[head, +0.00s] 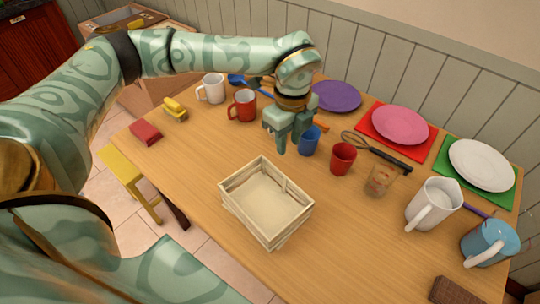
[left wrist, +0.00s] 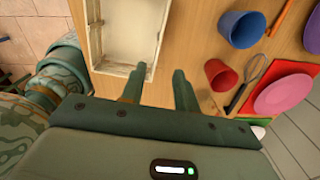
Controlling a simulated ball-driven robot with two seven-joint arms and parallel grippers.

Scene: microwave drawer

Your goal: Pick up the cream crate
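The cream crate (head: 266,203) is an open, slatted wooden box standing upright on the table, with nothing inside. It also shows at the top of the left wrist view (left wrist: 128,32). My left gripper (head: 283,144) hangs above the table behind the crate, near the blue cup. In the left wrist view its two fingers (left wrist: 158,82) are spread apart with nothing between them. They point toward the crate's near right corner in that view. I cannot see contact with the crate. My right gripper is not in view.
A blue cup (head: 309,140), a red cup (head: 342,158) and a red mug (head: 243,105) stand near my left gripper. A glass (head: 381,180) and a white pitcher (head: 434,204) stand to the right. The wooden table (head: 195,171) is clear left of the crate.

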